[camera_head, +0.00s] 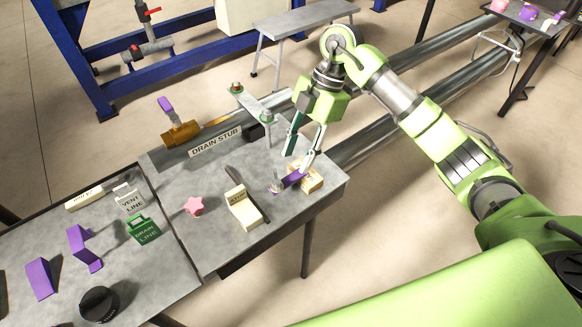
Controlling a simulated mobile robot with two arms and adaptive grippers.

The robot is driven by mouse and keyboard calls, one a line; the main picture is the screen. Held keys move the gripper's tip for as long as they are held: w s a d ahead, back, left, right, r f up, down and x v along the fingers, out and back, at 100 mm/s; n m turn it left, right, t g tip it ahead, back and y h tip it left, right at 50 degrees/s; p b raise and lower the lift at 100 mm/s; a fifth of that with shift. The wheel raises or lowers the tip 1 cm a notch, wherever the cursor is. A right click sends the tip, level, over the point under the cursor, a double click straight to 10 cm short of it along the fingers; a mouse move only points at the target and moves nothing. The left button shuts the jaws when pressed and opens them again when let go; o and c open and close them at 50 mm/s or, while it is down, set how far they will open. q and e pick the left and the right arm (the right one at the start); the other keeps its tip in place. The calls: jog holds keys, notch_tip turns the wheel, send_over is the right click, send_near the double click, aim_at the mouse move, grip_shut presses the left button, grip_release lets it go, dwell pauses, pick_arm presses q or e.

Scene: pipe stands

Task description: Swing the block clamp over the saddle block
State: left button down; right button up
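A pale wooden block (313,183), which looks like the saddle block, sits near the right corner of the grey bench. A small clamp with a purple handle (292,178) lies at its left side. Its metal end (275,187) points left, and I cannot tell whether the clamp crosses the block. My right gripper (298,161) points down just above the purple handle and the block. Its two fingers are spread apart with nothing clearly between them. Whether the nearer fingertip touches the handle I cannot tell. My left gripper is not in view.
A brass valve (181,135) on the drain stub and a metal bracket with bolts (262,112) stand behind. A cream block (243,208) with a dark bar, a pink star knob (194,206) and a green tag (143,229) lie to the left. Large pipes (375,138) run behind.

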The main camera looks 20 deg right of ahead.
aim_at(288, 180)
jog(key=p+x, duration=0.1)
jog(key=x, duration=0.4)
jog(key=shift+a+f, duration=0.15)
jog(key=shift+f, duration=0.15)
grip_shut()
